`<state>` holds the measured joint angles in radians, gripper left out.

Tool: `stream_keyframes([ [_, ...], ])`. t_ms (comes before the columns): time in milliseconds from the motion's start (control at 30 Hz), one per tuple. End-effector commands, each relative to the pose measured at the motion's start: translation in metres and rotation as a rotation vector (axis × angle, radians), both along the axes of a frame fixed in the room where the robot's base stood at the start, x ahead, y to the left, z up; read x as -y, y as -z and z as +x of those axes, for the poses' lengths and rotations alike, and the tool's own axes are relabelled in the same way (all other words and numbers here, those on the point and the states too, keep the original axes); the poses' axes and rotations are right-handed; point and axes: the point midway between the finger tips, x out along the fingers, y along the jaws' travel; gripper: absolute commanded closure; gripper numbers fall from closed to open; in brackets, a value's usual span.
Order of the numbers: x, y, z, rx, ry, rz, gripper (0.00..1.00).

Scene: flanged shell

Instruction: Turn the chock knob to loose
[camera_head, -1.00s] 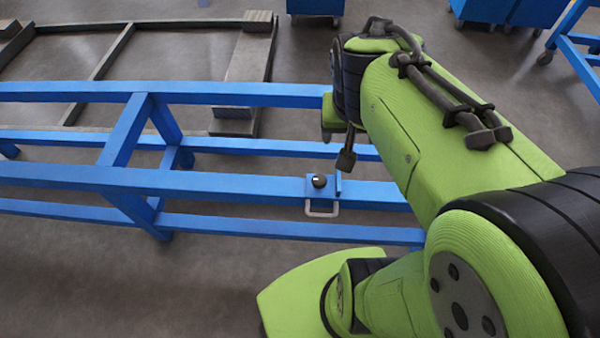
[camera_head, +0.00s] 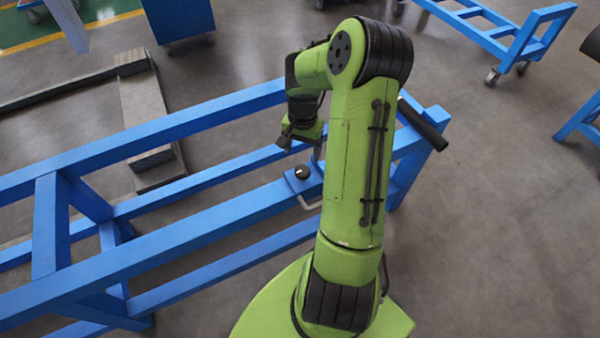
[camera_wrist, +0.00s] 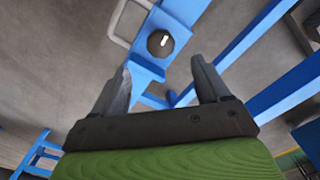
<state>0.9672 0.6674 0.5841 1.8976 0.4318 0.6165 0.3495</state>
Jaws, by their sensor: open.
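The chock knob (camera_head: 302,171) is a small black round knob with a white mark, on a blue plate (camera_head: 294,184) fixed to the blue frame's near rail. The wrist view shows the knob (camera_wrist: 160,43) from closer, with its white mark clear, just beyond and between my fingertips. My gripper (camera_wrist: 163,75) is open and empty, its two grey fingers apart and not touching the knob. In the head view my gripper (camera_head: 284,141) hangs above and slightly left of the knob, and its fingers are small and partly unclear there.
A light grey bent handle (camera_head: 310,203) sticks out from the plate's near side. The blue frame's rails (camera_head: 130,262) run across the left and middle. A wooden beam (camera_head: 150,120) lies on the floor behind.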

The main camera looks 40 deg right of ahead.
Motion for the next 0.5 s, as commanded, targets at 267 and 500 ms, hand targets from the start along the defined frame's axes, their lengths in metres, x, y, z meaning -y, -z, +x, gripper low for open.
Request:
stream_keyframes([
  [267, -0.001, 0.073, 0.0, -0.001, -0.002, 0.003, 0.25],
  [500, 0.0, 0.096, 0.0, 0.0, -0.002, -0.001, 0.25],
])
